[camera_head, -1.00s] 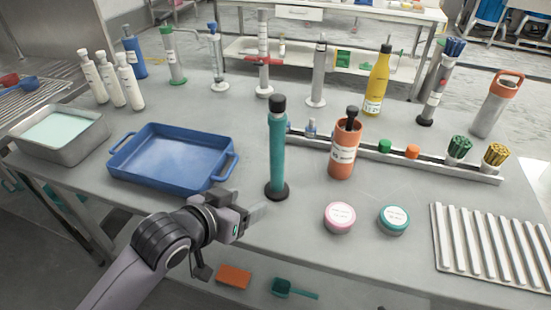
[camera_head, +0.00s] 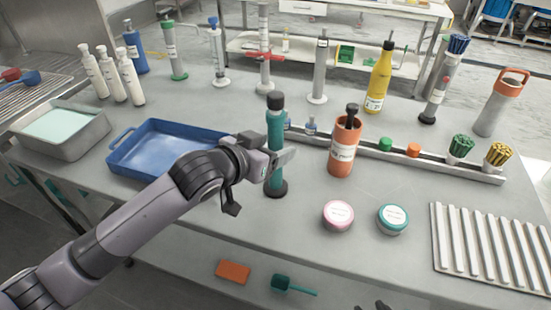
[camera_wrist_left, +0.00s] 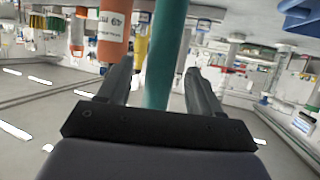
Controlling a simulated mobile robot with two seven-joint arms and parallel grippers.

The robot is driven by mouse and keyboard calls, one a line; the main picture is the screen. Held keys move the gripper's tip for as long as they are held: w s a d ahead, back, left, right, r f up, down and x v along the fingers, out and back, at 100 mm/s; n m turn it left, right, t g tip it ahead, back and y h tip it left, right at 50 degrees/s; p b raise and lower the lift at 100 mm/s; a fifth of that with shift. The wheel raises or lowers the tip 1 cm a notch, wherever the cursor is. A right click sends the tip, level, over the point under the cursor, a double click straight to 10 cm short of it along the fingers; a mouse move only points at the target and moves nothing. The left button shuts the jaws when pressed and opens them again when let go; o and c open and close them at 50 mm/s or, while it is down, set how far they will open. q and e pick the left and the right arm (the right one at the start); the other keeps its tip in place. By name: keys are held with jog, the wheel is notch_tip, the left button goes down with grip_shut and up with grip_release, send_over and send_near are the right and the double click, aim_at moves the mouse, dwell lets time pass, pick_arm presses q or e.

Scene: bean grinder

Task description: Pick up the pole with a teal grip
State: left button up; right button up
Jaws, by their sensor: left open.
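The teal-gripped pole (camera_head: 275,130) stands upright on the table in the head view, with a black cap and a round black base. My left gripper (camera_head: 277,162) is at the middle of its shaft. In the left wrist view the teal pole (camera_wrist_left: 165,50) runs between the two open fingers of my left gripper (camera_wrist_left: 160,80). Gaps show between the pole and the fingers, so they are not closed on it. A small dark part, probably of my right gripper (camera_head: 372,306), shows at the bottom edge of the head view, mostly cut off.
An orange canister (camera_head: 343,152) stands just right of the pole, in front of a long rail (camera_head: 400,157). A blue tray (camera_head: 125,160) lies to the left. Pink (camera_head: 338,215) and teal-lidded (camera_head: 393,219) tubs sit front right. A ribbed rack (camera_head: 490,240) lies far right.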

pick_arm(q)
jog(key=shift+x, duration=1.8)
grip_shut()
jog(key=shift+r, duration=0.15)
